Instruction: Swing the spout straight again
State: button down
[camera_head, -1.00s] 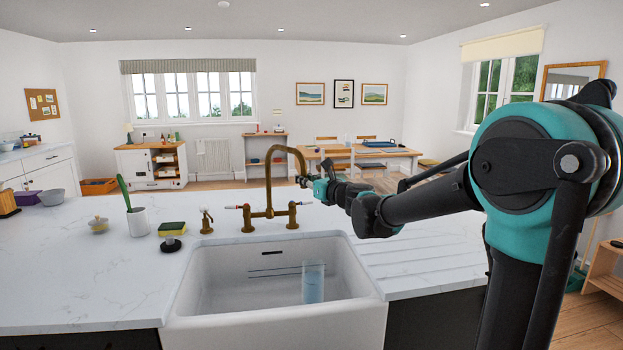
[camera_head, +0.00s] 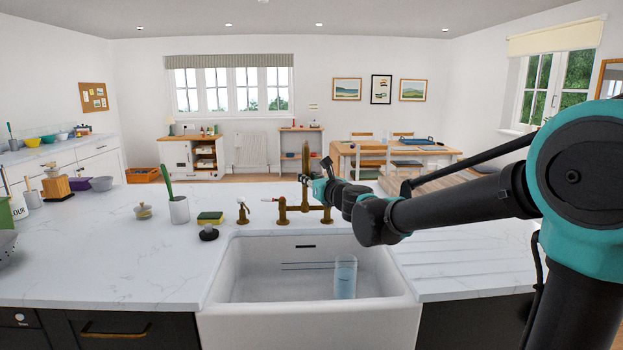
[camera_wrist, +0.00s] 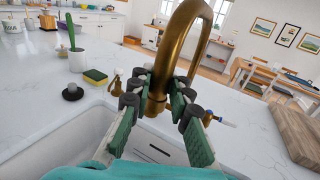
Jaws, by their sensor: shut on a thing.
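The brass spout (camera_head: 305,160) rises in a tall arch behind the sink and is seen nearly edge-on in the head view, pointing toward the sink. In the wrist view its arch (camera_wrist: 175,45) fills the top middle, and its near end hangs between my fingers. My gripper (camera_head: 309,187) is at this end, shut on it; in the wrist view my gripper (camera_wrist: 157,103) has a green pad on either side of the brass. My fingers hide part of the spout end and the tap body behind it.
The white sink (camera_head: 215,305) lies below, with a glass of water (camera_head: 345,278) in its right part. A brass dispenser (camera_head: 242,212), a sponge (camera_head: 210,218) and a black stopper (camera_head: 208,235) stand left of the tap. The ribbed drainer (camera_head: 450,260) at right is clear.

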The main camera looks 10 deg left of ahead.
jog(key=shift+s, duration=0.1)
jog(key=c, duration=1.4)
grip_release()
jog(key=v, duration=1.2)
